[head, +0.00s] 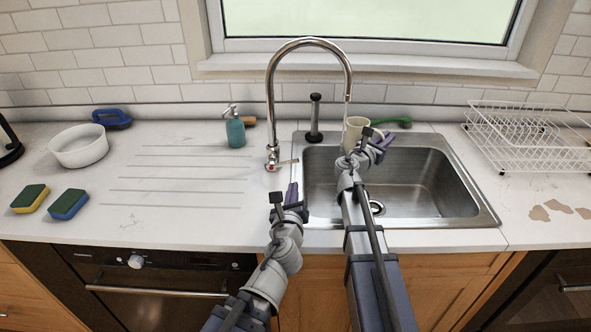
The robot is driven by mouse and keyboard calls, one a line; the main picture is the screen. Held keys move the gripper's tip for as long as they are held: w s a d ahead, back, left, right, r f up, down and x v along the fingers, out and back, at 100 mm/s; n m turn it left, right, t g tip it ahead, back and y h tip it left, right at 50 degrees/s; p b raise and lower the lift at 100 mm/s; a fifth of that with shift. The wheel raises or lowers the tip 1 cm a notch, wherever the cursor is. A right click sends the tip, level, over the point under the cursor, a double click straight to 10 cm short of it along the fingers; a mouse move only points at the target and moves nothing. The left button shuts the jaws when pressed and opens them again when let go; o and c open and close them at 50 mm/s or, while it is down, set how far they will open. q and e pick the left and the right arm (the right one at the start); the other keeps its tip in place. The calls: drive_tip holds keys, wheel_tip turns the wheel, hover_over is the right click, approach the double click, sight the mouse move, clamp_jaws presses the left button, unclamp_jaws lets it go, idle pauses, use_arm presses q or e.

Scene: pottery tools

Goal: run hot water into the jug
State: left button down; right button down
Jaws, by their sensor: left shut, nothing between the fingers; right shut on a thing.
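A cream jug (354,127) is at the back of the steel sink (430,200), under the end of the tap's spout. My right gripper (374,143) is shut on the jug, on its near right side, and partly hides it. The tall chrome tap (271,110) arches over from the counter left of the sink. A small lever with a red mark (273,167) is at its base. My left gripper (292,193) is shut and empty, just in front of and below the lever, apart from it.
A black-topped plunger (315,115) and a green brush (395,121) stand or lie behind the sink. A teal soap bottle (235,131) is left of the tap. A white dish rack (530,135) is at right. The ridged drainer (185,180) is clear.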

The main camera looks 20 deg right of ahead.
use_arm(q)
drive_tip(key=shift+w, duration=0.1)
drive_tip(key=b+x, duration=0.1)
drive_tip(key=x, duration=0.8)
drive_tip(key=shift+w+d, duration=0.15)
drive_tip(key=shift+w, duration=0.2)
use_arm(e)
drive_tip(key=shift+f, duration=0.65)
